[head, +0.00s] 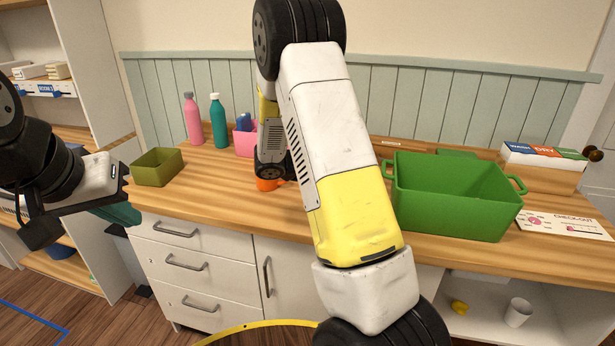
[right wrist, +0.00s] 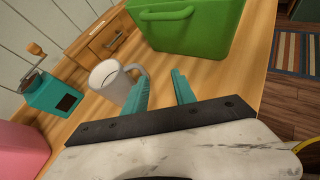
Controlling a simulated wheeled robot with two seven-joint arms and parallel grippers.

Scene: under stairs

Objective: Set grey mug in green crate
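The grey mug (right wrist: 107,84) stands upright on the wooden counter in the right wrist view, its handle towards the right. My right gripper (right wrist: 158,82) is open with teal fingers apart and nothing visible between them. Its left finger overlaps the mug's right side and handle in the picture; I cannot tell whether they touch. In the head view my right arm hides the mug. The green crate (head: 450,205) stands at the right on the counter, and its side shows in the right wrist view (right wrist: 190,30). My left gripper (head: 122,212) hangs at the left; its finger gap is unclear.
A teal grinder (right wrist: 52,93) stands left of the mug. Pink (head: 193,118) and teal (head: 218,120) bottles and an olive bin (head: 157,166) stand at the counter's left. An orange object (head: 268,184) shows under my right arm. A printed card (head: 560,224) lies right of the crate.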

